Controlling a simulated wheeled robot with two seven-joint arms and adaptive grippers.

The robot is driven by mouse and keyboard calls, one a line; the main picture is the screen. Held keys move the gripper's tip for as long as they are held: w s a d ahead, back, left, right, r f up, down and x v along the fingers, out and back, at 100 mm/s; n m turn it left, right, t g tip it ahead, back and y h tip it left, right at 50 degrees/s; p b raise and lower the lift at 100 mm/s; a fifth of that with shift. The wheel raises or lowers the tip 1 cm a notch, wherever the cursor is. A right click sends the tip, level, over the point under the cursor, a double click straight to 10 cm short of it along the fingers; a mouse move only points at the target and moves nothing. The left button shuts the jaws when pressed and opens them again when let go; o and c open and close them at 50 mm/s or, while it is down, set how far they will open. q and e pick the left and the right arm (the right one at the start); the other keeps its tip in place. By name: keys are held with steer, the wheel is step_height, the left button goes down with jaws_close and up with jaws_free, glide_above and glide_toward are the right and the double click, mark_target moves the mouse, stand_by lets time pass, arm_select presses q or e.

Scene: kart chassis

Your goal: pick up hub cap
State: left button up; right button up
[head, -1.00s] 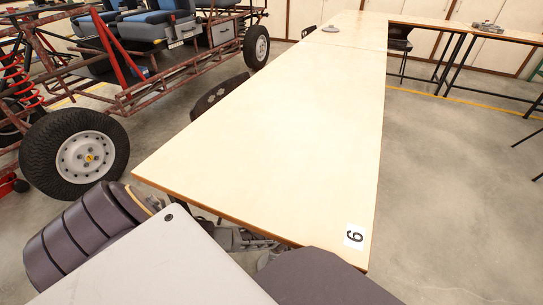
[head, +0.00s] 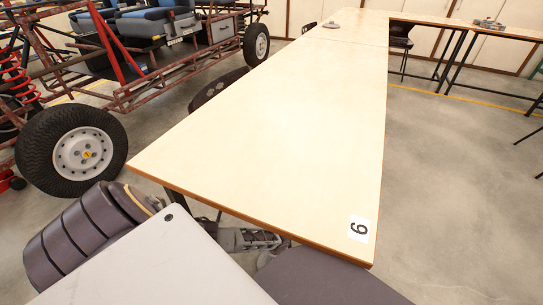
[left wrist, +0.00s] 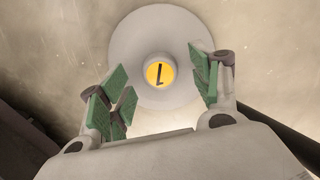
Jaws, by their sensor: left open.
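The hub cap (left wrist: 130,45), a grey round disc with a raised centre and a yellow badge marked 1, lies on a mottled beige-grey surface in the left wrist view. My left gripper (left wrist: 158,92) is open, its green-padded fingers either side of the centre boss and apart from it. The near edge of the disc passes toward the gripper's palm. In the head view, my left arm drops beside the table and its gripper end is partly hidden, so the hub cap below does not show. My right gripper is not in view.
A long pale table (head: 290,110) with a 6 label (head: 359,229) fills the middle and a grey disc (head: 331,25) lies at its far end. A kart chassis (head: 150,85) with a wheel (head: 75,150) stands left.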

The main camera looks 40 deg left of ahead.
arm_select(q)
steer(key=shift+f+b, duration=0.3)
steer(key=shift+f, duration=0.3)
steer(key=shift+c, duration=1.1)
steer(key=c, duration=0.9)
steer(key=shift+c, duration=0.7)
steer(key=shift+r, duration=0.25)
